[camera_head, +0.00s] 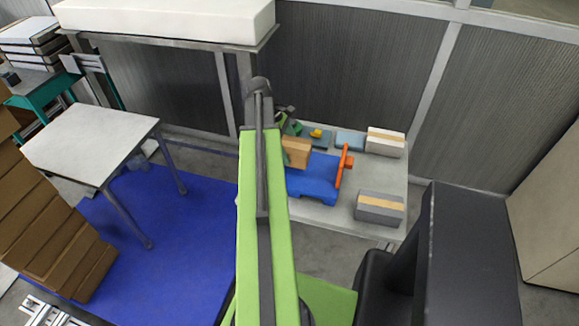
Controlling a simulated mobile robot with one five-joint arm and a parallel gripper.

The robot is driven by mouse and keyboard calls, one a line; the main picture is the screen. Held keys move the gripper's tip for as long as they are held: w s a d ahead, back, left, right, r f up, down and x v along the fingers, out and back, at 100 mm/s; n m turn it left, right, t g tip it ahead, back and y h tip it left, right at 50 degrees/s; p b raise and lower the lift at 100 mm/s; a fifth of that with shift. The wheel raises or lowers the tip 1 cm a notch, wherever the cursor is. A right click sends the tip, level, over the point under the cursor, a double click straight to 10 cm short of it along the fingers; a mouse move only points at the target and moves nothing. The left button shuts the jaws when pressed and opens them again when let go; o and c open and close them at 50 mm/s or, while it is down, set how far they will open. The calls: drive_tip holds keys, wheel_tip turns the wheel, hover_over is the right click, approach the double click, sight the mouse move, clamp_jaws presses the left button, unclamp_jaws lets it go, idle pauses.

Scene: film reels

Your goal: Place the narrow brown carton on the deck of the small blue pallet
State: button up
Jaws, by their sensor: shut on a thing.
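The narrow brown carton (297,151) shows just right of my green arm, at the back left of the small blue pallet (316,178). The arm hides its left side. I cannot tell whether the carton touches the deck or hangs just above it. My gripper (289,125) is mostly hidden behind the arm; dark and green parts show just above the carton, and it is shut on the carton. The pallet lies on a light grey table, its left end hidden by my arm.
An orange tool-like thing (343,165) stands at the pallet's right end. A grey box with a tan band (380,208), a white banded box (385,142) and a blue-grey box (350,140) share the table (330,214). A small yellow thing (316,133) lies behind.

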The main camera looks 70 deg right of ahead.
wheel_tip(320, 180, down, 5)
drive_tip(key=b, duration=0.4)
drive_tip(key=shift+r+b, duration=0.15)
drive_tip(key=shift+b, duration=0.15)
drive_tip(key=shift+r, duration=0.25)
drive_tip(key=shift+f, duration=0.2)
drive_tip(key=o, duration=1.7)
drive_tip(key=shift+r+p, duration=0.55)
drive_tip(key=shift+p, duration=0.05)
drive_tip(key=p+v, duration=1)
drive_tip(key=v, duration=0.1)
drive_tip(key=shift+w+a+r+p, duration=0.1)
drive_tip(key=shift+r+p, duration=0.15)
drive_tip(key=shift+p, duration=0.05)
drive_tip(key=shift+f, duration=0.15)
